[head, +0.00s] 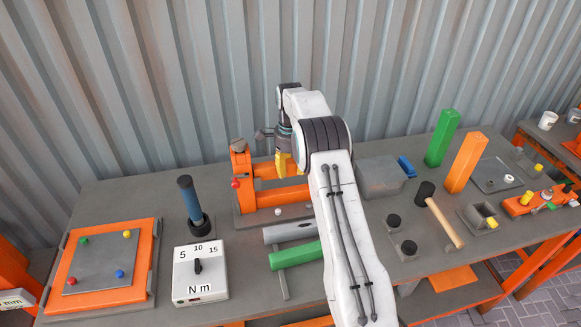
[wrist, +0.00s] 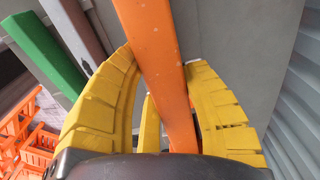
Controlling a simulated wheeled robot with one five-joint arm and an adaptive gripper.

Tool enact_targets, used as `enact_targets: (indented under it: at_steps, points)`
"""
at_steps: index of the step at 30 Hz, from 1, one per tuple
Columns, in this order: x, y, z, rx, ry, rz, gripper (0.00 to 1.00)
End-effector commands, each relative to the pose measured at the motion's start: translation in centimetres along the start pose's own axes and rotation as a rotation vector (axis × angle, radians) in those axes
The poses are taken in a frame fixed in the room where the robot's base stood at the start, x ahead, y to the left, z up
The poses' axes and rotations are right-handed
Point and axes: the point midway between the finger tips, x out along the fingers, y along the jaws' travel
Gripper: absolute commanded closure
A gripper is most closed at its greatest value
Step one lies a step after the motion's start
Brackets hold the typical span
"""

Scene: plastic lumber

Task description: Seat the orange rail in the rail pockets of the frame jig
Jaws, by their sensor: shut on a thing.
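My gripper (head: 285,162) is over the back middle of the bench, at the frame jig (head: 239,220). Its yellow fingers are shut on the orange rail (wrist: 155,50), which runs lengthwise between them in the wrist view. The jig is a grey plate with an orange post (head: 240,160) at its left end. Two orange bars, a back one (head: 264,170) and a front one (head: 275,197), show at the jig in the head view. I cannot tell which is the held rail, nor whether it touches the pockets. My arm hides the jig's right end.
A green rail (head: 296,254) and a grey rail (head: 288,232) lie on a rack in front of the jig. A torque dial box (head: 200,272) and blue-handled tool (head: 190,204) stand left. A grey box (head: 380,178) and mallet (head: 440,214) are right. The corrugated wall is close behind.

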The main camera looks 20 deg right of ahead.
Motion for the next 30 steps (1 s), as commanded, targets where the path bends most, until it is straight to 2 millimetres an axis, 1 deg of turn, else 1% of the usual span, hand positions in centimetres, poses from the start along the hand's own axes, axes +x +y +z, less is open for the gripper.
enact_targets:
  at_steps: [9, 10, 17, 18, 25, 30]
  points:
    - [0.67, -0.02, 0.00, 0.000, 0.000, -0.001, 0.95]
    - [0.58, -0.03, 0.00, 0.000, 0.000, -0.001, 0.56]
    - [0.59, -0.02, 0.00, 0.000, 0.000, -0.001, 0.35]
    - [0.59, -0.01, 0.00, 0.000, 0.000, -0.001, 0.33]
    - [0.66, 0.02, 0.00, 0.000, 0.000, 0.001, 0.33]
    - [-0.27, -0.05, 0.00, 0.000, 0.000, -0.001, 0.33]
